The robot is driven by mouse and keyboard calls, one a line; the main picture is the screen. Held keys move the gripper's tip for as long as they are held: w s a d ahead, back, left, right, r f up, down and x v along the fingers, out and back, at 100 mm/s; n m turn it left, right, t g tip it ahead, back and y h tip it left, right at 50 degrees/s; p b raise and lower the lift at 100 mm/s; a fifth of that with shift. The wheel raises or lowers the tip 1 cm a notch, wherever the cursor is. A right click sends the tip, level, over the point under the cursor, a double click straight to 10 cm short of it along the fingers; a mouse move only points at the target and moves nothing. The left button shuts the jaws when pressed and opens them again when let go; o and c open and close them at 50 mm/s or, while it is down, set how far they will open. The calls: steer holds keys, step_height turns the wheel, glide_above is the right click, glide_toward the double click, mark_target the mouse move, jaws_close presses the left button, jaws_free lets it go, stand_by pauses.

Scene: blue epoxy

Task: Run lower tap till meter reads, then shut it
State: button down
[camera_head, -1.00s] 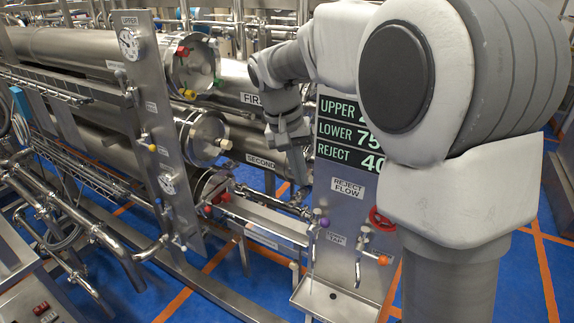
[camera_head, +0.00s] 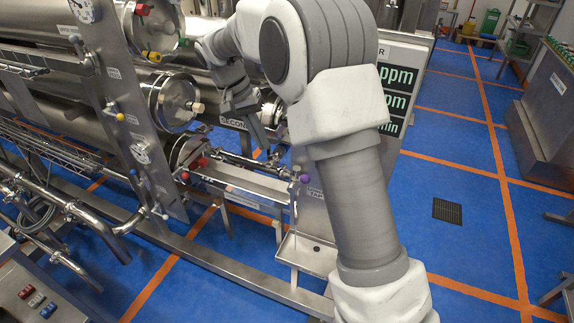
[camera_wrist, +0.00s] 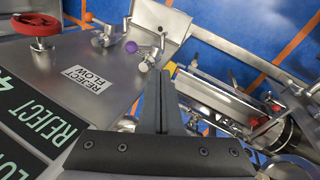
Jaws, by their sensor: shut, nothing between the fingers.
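My gripper (camera_head: 262,143) hangs to the left of the meter panel; its narrow fingers (camera_wrist: 160,98) are together and empty in the wrist view. The meter display (camera_head: 398,98) is mostly behind my arm; only the unit ends show in the head view. The wrist view shows part of its REJECT line (camera_wrist: 45,135), without a full reading. A purple-knobbed tap (camera_head: 304,179) stands above a steel drip tray (camera_head: 305,258), apart from the gripper. The purple knob (camera_wrist: 131,47) also shows in the wrist view. I cannot tell which tap is the lower one.
Steel membrane tubes and a frame (camera_head: 150,165) with coloured valve handles fill the left. A red handwheel (camera_wrist: 35,30) sits on the panel beside the REJECT FLOW label (camera_wrist: 88,79). The blue floor (camera_head: 450,165) at right is open, with a dark drain grate (camera_head: 447,211).

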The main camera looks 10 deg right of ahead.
glide_toward(298, 184)
step_height(298, 184, down, 5)
steer(key=a, duration=0.2)
steer(key=shift+s+d+r+p, duration=0.15)
steer(key=shift+d+p, duration=0.2)
steer(key=shift+d, duration=0.55)
steer(key=shift+s+d+r+p, duration=0.1)
steer(key=shift+d+p, duration=0.2)
steer(key=shift+d, duration=0.6)
steer(key=shift+f, duration=0.1)
